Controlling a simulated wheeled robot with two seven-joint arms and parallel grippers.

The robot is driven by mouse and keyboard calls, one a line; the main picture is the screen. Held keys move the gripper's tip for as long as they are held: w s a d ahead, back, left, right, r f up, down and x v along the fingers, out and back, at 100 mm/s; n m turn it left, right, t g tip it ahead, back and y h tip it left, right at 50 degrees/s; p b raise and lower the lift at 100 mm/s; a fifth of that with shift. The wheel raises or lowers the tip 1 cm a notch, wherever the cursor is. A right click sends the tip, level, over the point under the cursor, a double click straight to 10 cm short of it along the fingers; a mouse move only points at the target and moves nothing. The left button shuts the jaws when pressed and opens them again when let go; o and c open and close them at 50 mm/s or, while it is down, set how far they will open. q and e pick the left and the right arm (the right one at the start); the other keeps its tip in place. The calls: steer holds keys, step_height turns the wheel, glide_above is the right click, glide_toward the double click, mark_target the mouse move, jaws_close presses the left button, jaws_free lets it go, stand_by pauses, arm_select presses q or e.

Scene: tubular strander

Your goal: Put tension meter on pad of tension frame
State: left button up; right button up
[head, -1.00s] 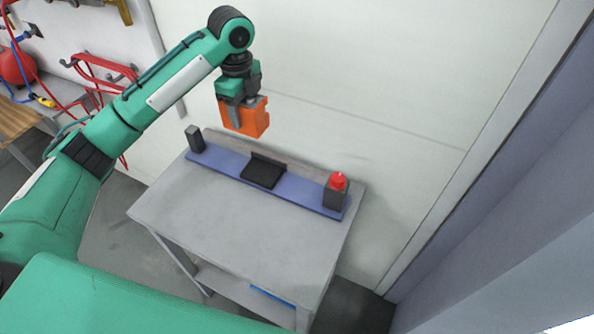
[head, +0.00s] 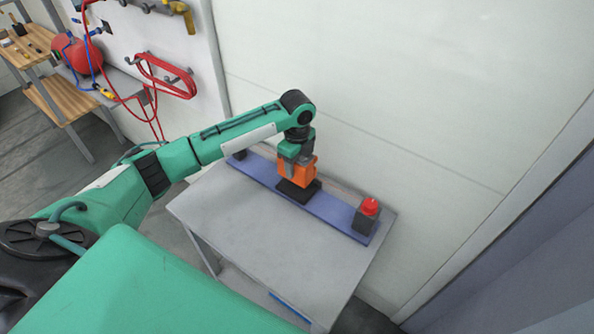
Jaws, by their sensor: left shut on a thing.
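The orange tension meter (head: 294,174) is in my left gripper (head: 297,160), which is shut on it from above. The meter is upright, directly over the black pad (head: 299,193) of the blue tension frame (head: 332,213). Its lower end is at or very close to the pad; I cannot tell whether it touches. The meter and gripper hide part of the pad and its raised back. My right gripper is not in view.
The frame lies along the back of a grey table (head: 255,230). A dark block with a red top (head: 368,208) stands at its right end, and a dark post (head: 239,154) at its left. The table's front is clear. A white wall is close behind.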

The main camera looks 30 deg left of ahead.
mark_target(297, 172)
arm_select(q)
step_height(297, 172, down, 4)
steer(key=shift+f+p, duration=0.2)
steer(key=shift+p, duration=0.3)
steer(key=shift+f, duration=0.15)
steer(key=o, duration=1.3)
steer(key=shift+f, duration=0.15)
steer(key=shift+c, duration=0.2)
steer(key=shift+r, duration=0.55)
step_height(297, 172, up, 11)
steer(key=b, duration=0.2)
steer(key=shift+r+b, duration=0.15)
steer(key=shift+b, duration=0.2)
